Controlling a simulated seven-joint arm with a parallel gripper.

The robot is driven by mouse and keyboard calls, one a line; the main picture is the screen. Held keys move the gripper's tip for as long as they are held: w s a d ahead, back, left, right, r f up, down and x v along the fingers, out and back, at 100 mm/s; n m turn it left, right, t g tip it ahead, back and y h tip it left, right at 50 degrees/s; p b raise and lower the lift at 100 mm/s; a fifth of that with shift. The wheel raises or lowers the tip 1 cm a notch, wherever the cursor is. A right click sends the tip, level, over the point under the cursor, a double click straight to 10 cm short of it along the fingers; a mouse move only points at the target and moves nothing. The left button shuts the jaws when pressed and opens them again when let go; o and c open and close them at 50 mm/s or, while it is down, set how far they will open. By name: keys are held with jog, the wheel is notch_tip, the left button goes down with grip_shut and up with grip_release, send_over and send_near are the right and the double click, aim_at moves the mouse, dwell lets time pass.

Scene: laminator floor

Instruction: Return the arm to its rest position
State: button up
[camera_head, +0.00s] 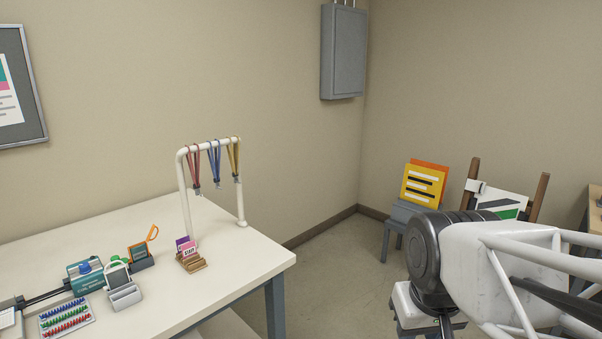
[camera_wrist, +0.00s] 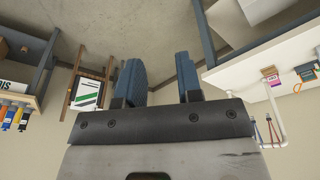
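My arm (camera_head: 480,262) shows at the right of the head view, folded in front of the floor and clear of the white table (camera_head: 235,262). My gripper (camera_wrist: 159,75) shows in the wrist view with two blue fingers spread apart. The gap between them is empty, with only floor and wall behind it. The gripper's fingers cannot be made out in the head view.
The table carries a white rack (camera_head: 182,180) with hanging lanyards, a small wooden card holder (camera_head: 192,264), a teal device (camera_head: 85,277) and a bead tray (camera_head: 66,318). A stand with an orange-yellow sign (camera_head: 424,184) and an easel (camera_head: 537,197) stand at the back right. Bare floor lies between.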

jog(key=s+f, duration=0.1)
jog(key=s+d+f+m, duration=0.1)
jog(key=s, duration=0.1)
dwell(1.9)
